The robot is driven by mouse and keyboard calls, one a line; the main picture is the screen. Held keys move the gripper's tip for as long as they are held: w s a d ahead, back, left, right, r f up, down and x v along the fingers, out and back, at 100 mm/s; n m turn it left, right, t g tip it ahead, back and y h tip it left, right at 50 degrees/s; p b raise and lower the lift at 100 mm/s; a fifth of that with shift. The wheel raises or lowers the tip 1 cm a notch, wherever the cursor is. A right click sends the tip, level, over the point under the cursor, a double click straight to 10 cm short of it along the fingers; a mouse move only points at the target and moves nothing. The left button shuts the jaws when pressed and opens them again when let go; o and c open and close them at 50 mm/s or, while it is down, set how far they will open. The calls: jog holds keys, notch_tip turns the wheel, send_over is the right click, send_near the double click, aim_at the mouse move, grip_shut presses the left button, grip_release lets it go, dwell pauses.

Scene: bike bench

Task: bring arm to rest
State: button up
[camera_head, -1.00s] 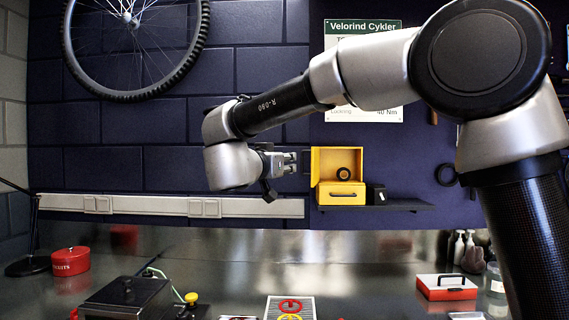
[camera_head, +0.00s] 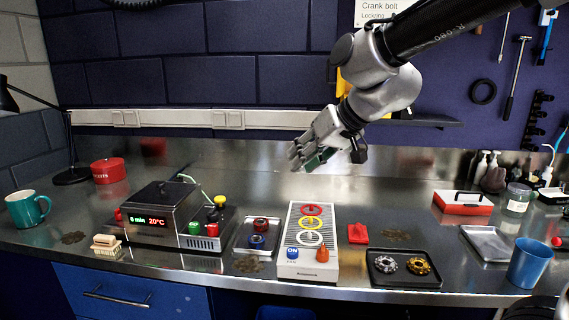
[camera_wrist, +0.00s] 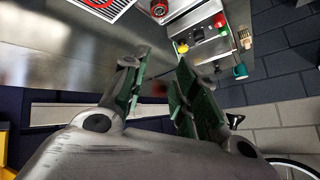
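My gripper (camera_head: 312,162) hangs in the air above the back of the metal bench (camera_head: 215,170), behind the white panel with the red, yellow and white rings (camera_head: 311,225). In the wrist view my gripper (camera_wrist: 158,75) shows its two green-padded fingers spread apart with nothing between them. My arm reaches in from the upper right in the head view. It partly hides the yellow box on the wall shelf.
A dark tray with two round parts (camera_head: 402,268), a red toolbox (camera_head: 463,202), a blue cup (camera_head: 529,262) and a teal mug (camera_head: 27,208) stand on the bench. The back middle is clear.

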jog(key=s+d+f+m+h, duration=0.1)
jog(key=s+d+h, duration=0.1)
jog(key=s+d, duration=0.4)
jog(key=s+d+f+m+g+h, duration=0.1)
jog(key=s+d, duration=0.6)
jog(key=d, duration=0.8)
jog(key=s+d+f+m+h, duration=0.2)
jog(key=s+d, duration=0.4)
jog(key=d, duration=0.5)
jog(key=shift+s+m+g+h, duration=0.3)
jog(key=shift+s+m+h, duration=0.1)
jog(key=shift+h, duration=0.5)
